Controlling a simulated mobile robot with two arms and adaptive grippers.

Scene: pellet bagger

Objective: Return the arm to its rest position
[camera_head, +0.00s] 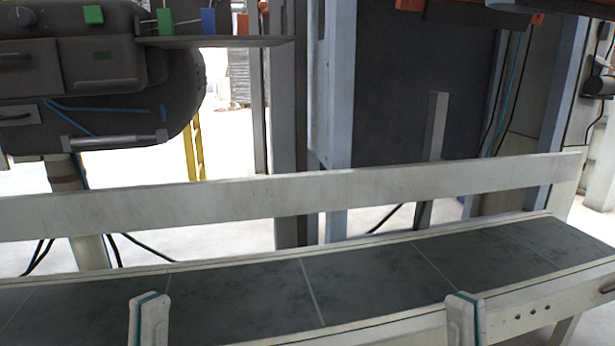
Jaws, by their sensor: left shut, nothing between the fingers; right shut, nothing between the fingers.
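The left one (148,320) and the right one (463,318) stand at about the same height, in front of the conveyor. Neither visibly touches anything. The rest of both arms is out of frame.
A conveyor with a dark belt (370,281) and pale side rails (290,194) crosses the view. The visible belt is empty. Behind it stand a dark machine (110,75) at left, a blue-grey frame (335,100), and a yellow ladder (194,146). Dark cables lie on the floor.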

